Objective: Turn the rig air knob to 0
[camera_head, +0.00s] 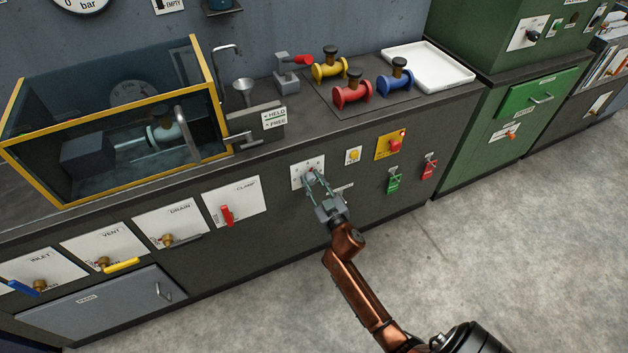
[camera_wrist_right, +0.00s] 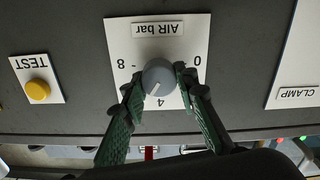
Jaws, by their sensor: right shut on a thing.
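The rig air knob (camera_wrist_right: 159,77) is a round grey knob on a white plate labelled AIR bar (camera_wrist_right: 158,29), which appears upside down in the right wrist view. The plate carries the marks 0, 4 and 8. A pale line on the knob points close to the 4, slightly toward the 8 side. My right gripper (camera_wrist_right: 157,81) is shut on the knob, one finger on each side. In the head view the right gripper (camera_head: 314,178) reaches the white air plate (camera_head: 297,179) on the cabinet front and hides the knob. My left gripper is not in view.
A yellow TEST button (camera_wrist_right: 37,90) and the CLAMP plate (camera_head: 238,199) with its red handle flank the air plate. A red button on a yellow plate (camera_head: 384,151) and green and red tags are to the right. Spools stand on the bench above. The floor in front is clear.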

